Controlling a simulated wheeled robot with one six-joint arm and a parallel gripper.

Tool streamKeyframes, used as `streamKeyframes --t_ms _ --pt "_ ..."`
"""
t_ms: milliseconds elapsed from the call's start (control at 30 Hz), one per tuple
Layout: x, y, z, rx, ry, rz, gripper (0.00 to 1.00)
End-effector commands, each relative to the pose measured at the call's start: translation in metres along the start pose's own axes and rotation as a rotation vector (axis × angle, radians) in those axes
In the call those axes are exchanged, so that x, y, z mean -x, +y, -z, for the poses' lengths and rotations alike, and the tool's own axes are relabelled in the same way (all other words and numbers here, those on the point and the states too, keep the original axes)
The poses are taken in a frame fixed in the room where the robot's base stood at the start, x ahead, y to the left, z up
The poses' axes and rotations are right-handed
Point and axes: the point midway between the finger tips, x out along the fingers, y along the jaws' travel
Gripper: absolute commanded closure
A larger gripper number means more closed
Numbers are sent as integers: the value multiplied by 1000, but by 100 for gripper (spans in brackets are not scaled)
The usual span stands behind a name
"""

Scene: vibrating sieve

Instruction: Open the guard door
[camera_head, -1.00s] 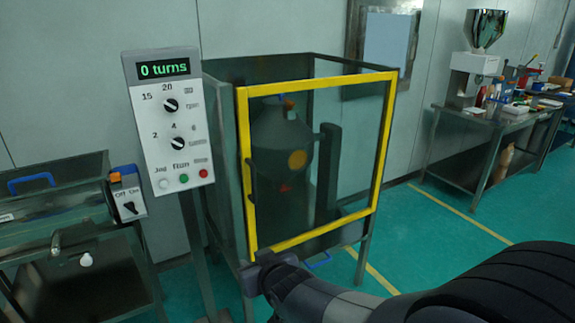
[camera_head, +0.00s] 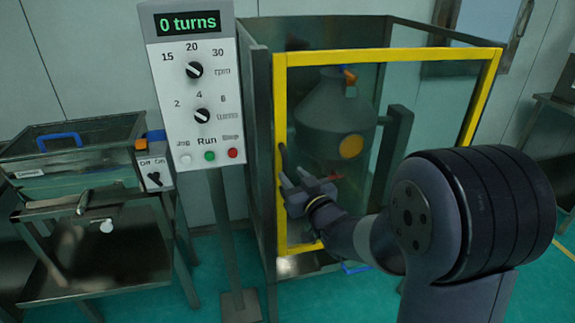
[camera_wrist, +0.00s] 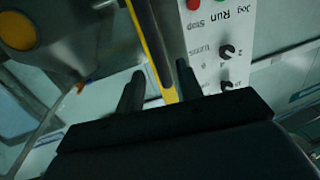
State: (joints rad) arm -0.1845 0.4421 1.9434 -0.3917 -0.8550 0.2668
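The guard door (camera_head: 390,57) is a clear panel in a yellow frame on the front of the enclosure, and it looks closed. Its dark upright handle (camera_head: 283,158) is near the left edge of the frame. My gripper (camera_head: 292,178) is in front of the door's left side, at about the handle's lower end. In the wrist view its two fingers (camera_wrist: 158,88) stand apart, with the yellow door frame (camera_wrist: 150,45) showing between them. I cannot tell whether the handle lies between the fingers or whether they touch it.
Behind the clear panel is a grey vessel (camera_head: 335,115) with a yellow disc. A control panel (camera_head: 196,85) on a post stands left of the enclosure, reading "0 turns". A bench unit (camera_head: 85,165) with a blue handle is further left. Green floor shows below.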

Motion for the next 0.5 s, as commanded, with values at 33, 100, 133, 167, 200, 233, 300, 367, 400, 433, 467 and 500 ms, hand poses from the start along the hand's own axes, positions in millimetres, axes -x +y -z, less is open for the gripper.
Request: streamKeyframes --t_ms 33,100,133,167,200,233,300,367,400,433,467,500 --pt "-10 0 1 0 0 2 65" --pt "-22 -1 1 0 -1 2 65" --pt "-26 -1 0 0 -2 2 65" --pt "-30 0 1 0 -2 1 65" --pt "-34 0 1 0 -1 0 65" --pt "-38 0 1 -1 -1 0 65" --pt "-43 0 0 0 -1 0 65" --pt "-46 0 0 0 -1 0 65" --pt "-48 0 0 0 -1 -1 65" --pt "-48 0 0 0 -1 -1 65" --pt "-49 0 0 0 -1 -1 65" --pt "-49 0 0 0 -1 -1 65"
